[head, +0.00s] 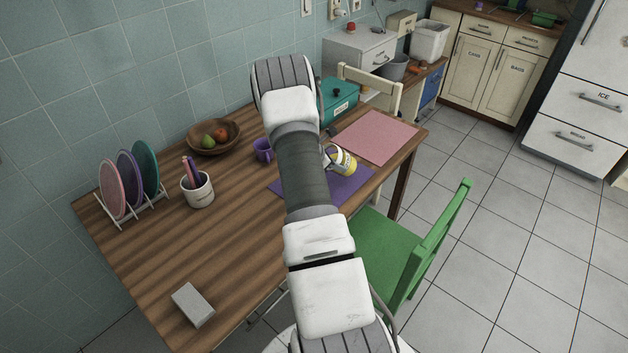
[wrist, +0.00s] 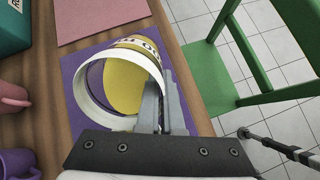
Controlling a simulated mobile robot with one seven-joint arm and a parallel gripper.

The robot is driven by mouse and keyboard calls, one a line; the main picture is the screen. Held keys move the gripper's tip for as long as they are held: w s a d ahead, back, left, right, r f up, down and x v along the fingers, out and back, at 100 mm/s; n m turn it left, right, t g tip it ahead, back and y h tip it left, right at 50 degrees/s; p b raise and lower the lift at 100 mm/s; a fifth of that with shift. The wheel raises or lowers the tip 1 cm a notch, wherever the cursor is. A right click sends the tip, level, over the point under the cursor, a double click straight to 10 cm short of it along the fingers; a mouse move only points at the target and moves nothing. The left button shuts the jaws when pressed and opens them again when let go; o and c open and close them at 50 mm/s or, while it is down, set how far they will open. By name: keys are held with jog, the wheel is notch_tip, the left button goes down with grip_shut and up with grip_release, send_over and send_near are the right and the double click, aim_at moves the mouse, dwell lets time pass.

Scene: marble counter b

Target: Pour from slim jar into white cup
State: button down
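A round yellow vessel with a white rim and a white lettered band, which I take for the slim jar (head: 343,161), is over the purple placemat (head: 346,188). It looks tilted in the head view. In the wrist view the jar (wrist: 128,66) shows its round opening. My gripper's (wrist: 161,100) fingers are close together at the jar's right rim, seemingly with its wall between them. The head view hides most of the gripper behind my arm. A white cup (head: 198,193) with lettering stands upright at the left, holding several coloured items. I cannot tell if it is the task's white cup.
A purple mug (head: 262,150) stands left of the purple mat; a pink mug (wrist: 12,98) shows beside it. A fruit bowl (head: 214,137), plate rack (head: 131,205), teal box (head: 338,103), pink mat (head: 376,136) and grey block (head: 193,304) surround them. The front-left tabletop is mostly clear.

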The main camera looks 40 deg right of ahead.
jog(key=shift+f+h+b, duration=0.25)
jog(key=shift+h+b, duration=0.75)
jog(key=shift+b, duration=0.8)
jog(key=shift+a+r+g+h+b, duration=0.2)
jog(key=shift+r+g+h+b, duration=0.3)
jog(key=shift+h+b, duration=0.75)
dwell(3.0)
